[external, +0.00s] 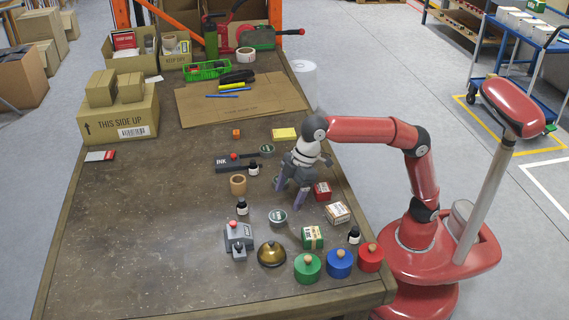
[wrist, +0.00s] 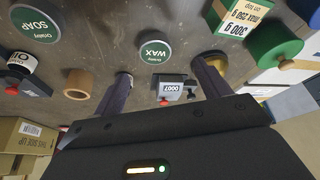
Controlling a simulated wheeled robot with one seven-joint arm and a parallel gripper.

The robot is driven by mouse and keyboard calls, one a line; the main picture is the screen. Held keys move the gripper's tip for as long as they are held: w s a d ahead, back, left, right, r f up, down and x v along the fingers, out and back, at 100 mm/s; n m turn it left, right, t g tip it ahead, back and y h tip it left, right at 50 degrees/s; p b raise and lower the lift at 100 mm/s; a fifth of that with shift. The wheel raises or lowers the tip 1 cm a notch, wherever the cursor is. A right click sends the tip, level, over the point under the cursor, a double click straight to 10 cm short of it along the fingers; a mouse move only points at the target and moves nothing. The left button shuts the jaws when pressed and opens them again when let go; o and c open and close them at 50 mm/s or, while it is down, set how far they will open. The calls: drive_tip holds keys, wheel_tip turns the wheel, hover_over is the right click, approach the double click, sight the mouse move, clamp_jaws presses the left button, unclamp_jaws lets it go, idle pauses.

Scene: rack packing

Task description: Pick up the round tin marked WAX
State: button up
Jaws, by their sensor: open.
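The WAX tin (wrist: 155,50) is round and flat with a green lid marked WAX, lying lid up on the table in the wrist view. In the external view the matching tin (external: 278,217) is at the middle right of the table. My gripper (external: 290,196) is open and empty, pointing down above the table, a little behind the tin. In the wrist view the fingers of my gripper (wrist: 166,68) stand apart at the left and right, with the tin between their tips and farther off. The tin is not touched.
A similar SOAP tin (wrist: 36,27) lies farther back, also in the external view (external: 266,149).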

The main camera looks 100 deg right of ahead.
sight(278, 216)
drive_tip(key=x, duration=0.7)
drive_tip(key=shift+w+d+f+b, duration=0.25)
drive_tip(key=shift+d+b, duration=0.1)
drive_tip(key=c, duration=1.1)
drive_tip(key=shift+o, duration=0.2)
drive_tip(key=shift+r, duration=0.1)
